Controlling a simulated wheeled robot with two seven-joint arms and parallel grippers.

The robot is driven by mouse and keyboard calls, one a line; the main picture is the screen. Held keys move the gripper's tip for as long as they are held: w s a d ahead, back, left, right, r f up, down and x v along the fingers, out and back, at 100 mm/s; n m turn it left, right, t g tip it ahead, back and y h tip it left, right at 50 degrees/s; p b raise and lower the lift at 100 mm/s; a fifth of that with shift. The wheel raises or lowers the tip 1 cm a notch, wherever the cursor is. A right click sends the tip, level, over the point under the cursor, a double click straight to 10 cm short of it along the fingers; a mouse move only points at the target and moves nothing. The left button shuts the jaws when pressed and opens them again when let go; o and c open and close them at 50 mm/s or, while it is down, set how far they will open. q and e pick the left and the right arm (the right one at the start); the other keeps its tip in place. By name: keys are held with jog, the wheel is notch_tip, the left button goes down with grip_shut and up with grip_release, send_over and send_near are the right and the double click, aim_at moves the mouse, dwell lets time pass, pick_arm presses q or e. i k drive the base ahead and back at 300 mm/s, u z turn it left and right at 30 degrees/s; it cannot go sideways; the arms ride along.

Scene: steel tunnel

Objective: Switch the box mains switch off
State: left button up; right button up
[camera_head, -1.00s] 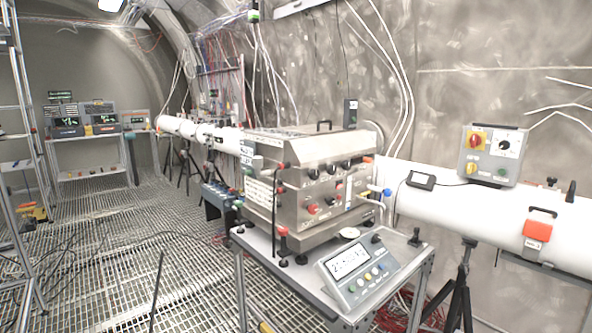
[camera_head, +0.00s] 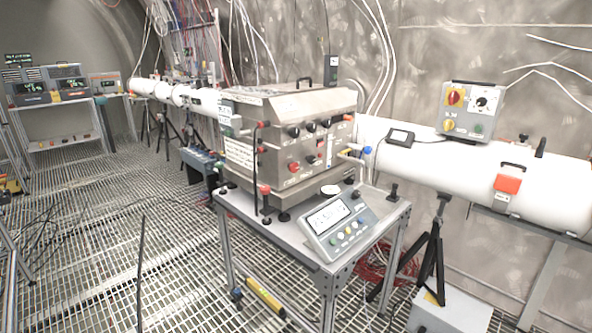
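A grey control box (camera_head: 468,111) sits on top of the white pipe at the right. On its face are a red rotary switch on a yellow plate (camera_head: 454,97), a black knob on a white dial (camera_head: 483,103), a yellow button (camera_head: 448,125) and a green button (camera_head: 476,127). The switch's handle looks roughly upright, but its exact position is too small to read. A large steel box (camera_head: 290,139) with several black knobs and red buttons stands on a cart in the middle. Neither of my grippers is in view.
The cart (camera_head: 349,260) bears a tilted display panel (camera_head: 340,226) at its front edge. The white pipe (camera_head: 465,172) rests on a black tripod (camera_head: 433,262), with a grey case (camera_head: 450,310) on the floor beside it. Open grating floor (camera_head: 100,240) lies at the left.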

aim_at(294, 168)
jog(key=z, duration=0.05)
jog(key=k, duration=0.2)
jog(key=u, duration=0.8)
jog(key=i, duration=0.5)
jog(key=u, duration=0.05)
